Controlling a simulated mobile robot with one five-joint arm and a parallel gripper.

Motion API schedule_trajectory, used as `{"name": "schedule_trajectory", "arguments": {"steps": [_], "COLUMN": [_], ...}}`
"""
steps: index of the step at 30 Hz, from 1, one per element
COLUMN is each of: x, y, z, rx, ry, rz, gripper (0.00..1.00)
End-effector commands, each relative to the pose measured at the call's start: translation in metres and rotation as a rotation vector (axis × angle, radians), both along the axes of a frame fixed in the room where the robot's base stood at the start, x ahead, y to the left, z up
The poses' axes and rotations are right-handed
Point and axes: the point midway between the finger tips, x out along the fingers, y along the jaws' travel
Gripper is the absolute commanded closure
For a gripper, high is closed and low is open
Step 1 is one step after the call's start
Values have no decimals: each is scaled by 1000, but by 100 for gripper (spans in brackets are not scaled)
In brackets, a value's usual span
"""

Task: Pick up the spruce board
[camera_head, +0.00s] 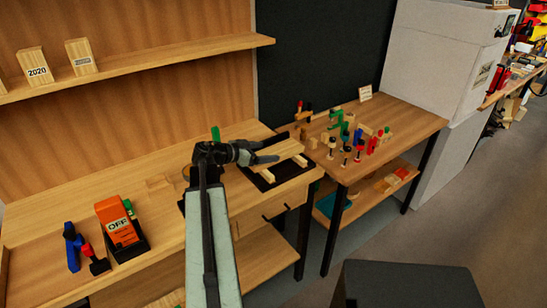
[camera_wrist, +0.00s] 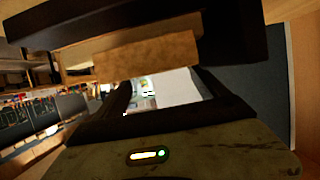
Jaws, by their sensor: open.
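A pale wooden board (camera_head: 286,149), which looks like the spruce board, lies raised on wooden strips over a black mat (camera_head: 262,180) on the bench. My gripper (camera_head: 268,159) is at the left end of this board. In the wrist view my gripper's dark fingers (camera_wrist: 160,85) stand apart, with a wooden end, probably the board's (camera_wrist: 150,55), between them. The wood is near the upper finger, and a gap shows below it. I cannot tell whether it touches either finger. My arm hides part of the bench to the left.
An orange box marked OFF (camera_head: 118,222) and blue and red tools (camera_head: 78,248) stand at the bench's left. A shelf (camera_head: 150,65) runs above. A side table (camera_head: 400,128) at the right holds several small clamps and bottles. A dark box (camera_head: 405,285) stands in front.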

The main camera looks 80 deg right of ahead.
Motion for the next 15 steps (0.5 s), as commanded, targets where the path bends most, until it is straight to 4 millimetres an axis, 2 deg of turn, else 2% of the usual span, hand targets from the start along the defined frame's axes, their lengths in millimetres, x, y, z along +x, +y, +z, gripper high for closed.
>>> {"name": "schedule_trajectory", "arguments": {"steps": [9, 15], "x": [-33, -33], "y": [-30, -30], "z": [-20, -19], "rx": [0, 0], "ry": [-1, 0], "rz": [-2, 0], "gripper": [16, 16]}}
